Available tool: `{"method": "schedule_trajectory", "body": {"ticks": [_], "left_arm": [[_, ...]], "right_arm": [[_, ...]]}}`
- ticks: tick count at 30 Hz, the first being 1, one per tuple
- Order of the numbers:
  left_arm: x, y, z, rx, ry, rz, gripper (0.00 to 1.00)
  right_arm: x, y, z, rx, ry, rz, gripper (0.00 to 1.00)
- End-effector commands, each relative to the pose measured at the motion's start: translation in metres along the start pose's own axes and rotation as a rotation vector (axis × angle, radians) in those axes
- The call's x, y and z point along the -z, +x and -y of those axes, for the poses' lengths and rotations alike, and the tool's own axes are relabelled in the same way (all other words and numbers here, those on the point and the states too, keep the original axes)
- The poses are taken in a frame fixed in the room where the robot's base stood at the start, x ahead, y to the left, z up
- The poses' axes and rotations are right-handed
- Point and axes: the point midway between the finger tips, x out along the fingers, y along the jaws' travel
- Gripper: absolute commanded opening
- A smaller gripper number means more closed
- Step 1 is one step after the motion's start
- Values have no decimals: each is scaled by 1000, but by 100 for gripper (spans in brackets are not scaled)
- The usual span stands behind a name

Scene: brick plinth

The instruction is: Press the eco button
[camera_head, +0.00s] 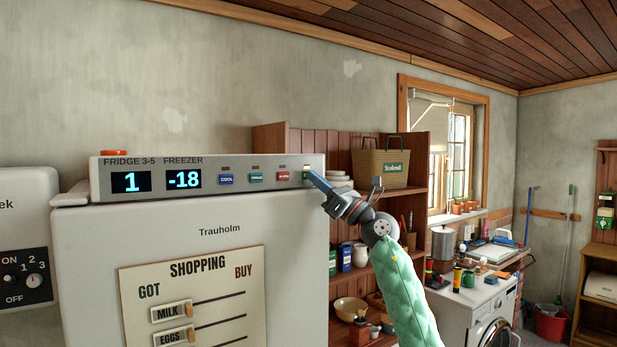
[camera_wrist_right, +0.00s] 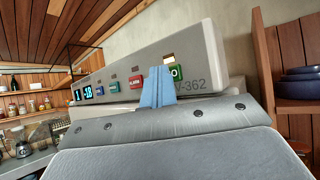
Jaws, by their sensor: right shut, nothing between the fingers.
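The fridge control panel (camera_head: 140,165) is a light grey strip on top of a white fridge. The eco button (camera_wrist_right: 178,73) is green, at the panel's right end, its label partly covered by my blue fingertips; the lamp above it looks bright, unlike the others. In the head view the eco button is mostly hidden behind the fingertips. My right gripper (camera_head: 314,179) is shut and empty, its tips right at the eco button; it also shows in the wrist view (camera_wrist_right: 159,80). I cannot tell whether the tips touch the button. My left gripper is not in view.
Displays read 1 and -18. Wooden shelves (camera_head: 270,140) with a basket (camera_head: 381,165) stand just right of the fridge. A washing machine (camera_head: 478,310) is further right.

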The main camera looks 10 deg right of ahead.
Motion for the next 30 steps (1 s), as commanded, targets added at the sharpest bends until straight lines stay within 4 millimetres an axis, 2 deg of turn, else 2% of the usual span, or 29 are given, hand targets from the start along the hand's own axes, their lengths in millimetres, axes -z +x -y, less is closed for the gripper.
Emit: {"method": "schedule_trajectory", "body": {"ticks": [30], "left_arm": [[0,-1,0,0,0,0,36]], "right_arm": [[-5,-6,-5,0,0,1,0]]}}
